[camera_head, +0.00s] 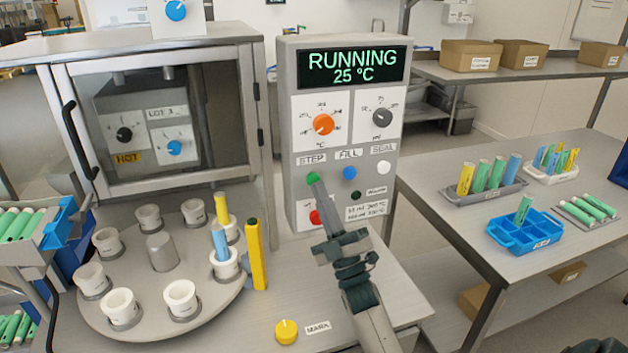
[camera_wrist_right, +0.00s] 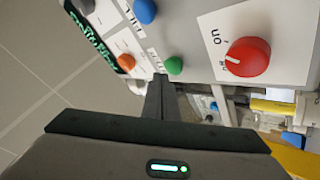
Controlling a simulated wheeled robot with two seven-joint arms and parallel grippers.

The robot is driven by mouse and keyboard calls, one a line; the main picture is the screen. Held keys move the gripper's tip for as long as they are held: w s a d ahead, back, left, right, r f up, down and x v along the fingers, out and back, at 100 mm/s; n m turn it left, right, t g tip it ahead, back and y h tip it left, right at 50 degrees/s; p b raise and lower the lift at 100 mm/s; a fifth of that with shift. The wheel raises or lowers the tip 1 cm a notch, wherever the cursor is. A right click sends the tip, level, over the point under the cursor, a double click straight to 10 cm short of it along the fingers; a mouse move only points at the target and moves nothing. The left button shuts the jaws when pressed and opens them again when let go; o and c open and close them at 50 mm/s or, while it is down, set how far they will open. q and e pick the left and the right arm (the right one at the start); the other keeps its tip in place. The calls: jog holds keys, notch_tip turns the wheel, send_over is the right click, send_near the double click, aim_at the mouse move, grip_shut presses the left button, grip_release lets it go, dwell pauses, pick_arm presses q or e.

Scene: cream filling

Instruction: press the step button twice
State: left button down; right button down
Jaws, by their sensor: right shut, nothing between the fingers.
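My left gripper is not in view.
Blue fill (camera_head: 350,173) and white seal (camera_head: 384,168) buttons are beside the step button, and a red knob (camera_head: 317,216) is below. A turntable (camera_head: 160,300) with white cups stands at left, near an upright yellow bar (camera_head: 256,255). A yellow knob (camera_head: 286,332) is in front.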

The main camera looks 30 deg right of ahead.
jog(key=shift+s, duration=0.1)
dwell(0.3)
jog(key=s, duration=0.2)
jog(key=s+a+p, duration=0.1)
jog(key=s, duration=0.2)
jog(key=shift+a, duration=0.1)
dwell(0.3)
dwell(0.8)
